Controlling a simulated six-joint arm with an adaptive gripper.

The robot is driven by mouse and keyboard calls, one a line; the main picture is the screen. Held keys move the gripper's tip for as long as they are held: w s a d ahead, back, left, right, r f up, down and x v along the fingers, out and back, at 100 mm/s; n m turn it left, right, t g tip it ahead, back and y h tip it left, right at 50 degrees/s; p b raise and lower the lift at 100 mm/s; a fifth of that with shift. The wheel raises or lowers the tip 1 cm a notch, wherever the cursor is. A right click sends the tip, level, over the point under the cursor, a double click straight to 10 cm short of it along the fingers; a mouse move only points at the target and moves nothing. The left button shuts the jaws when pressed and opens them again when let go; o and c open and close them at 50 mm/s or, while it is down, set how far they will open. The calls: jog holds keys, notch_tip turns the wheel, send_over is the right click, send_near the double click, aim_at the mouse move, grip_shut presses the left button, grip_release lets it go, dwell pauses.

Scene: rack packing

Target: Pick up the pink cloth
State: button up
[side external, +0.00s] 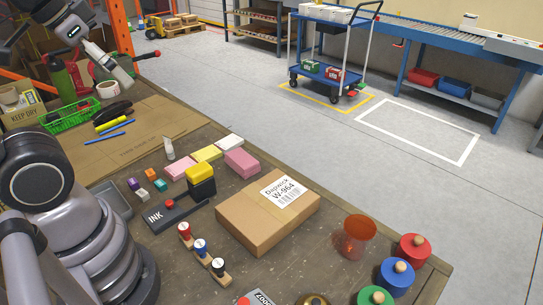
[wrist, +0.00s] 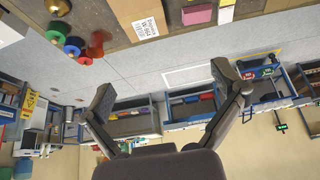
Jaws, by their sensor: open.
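No item is plainly a cloth. A thick pink block-like piece (side external: 241,162), possibly the folded pink cloth, lies on the table behind the brown box. A paler, flatter pink piece (side external: 180,168) lies to its left, beside a yellow pad (side external: 207,153) and a white pad (side external: 230,141). In the wrist view a pink piece (wrist: 197,14) shows at the top, far from my fingers. My gripper (wrist: 163,90) is open, with nothing between its fingers. In the side view my arm's end is at the upper left, away from the pink pieces; its fingertips are unclear.
A labelled cardboard box (side external: 268,213) stands right of centre. An ink pad (side external: 168,214) and a yellow-black stamp (side external: 201,182) are near the pink pieces. A transparent orange cup (side external: 357,236) and coloured knobbed discs (side external: 397,275) stand at the right. A green basket (side external: 68,117) is at the left.

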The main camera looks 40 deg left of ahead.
jog(key=m+g+y, duration=0.5)
jog(key=m+y, duration=0.8)
jog(key=m, duration=0.5)
send_over(239, 156)
jog(key=d, duration=0.2)
jog(key=f, duration=3)
jog(key=shift+s, duration=0.25)
jog(key=shift+m+t+y, duration=0.3)
jog(key=shift+m, duration=0.2)
jog(key=f, duration=0.9)
jog(key=shift+w, duration=0.2)
jog(key=shift+x, duration=1.2)
jog(key=shift+a+f, duration=0.1)
jog(key=shift+a, duration=0.2)
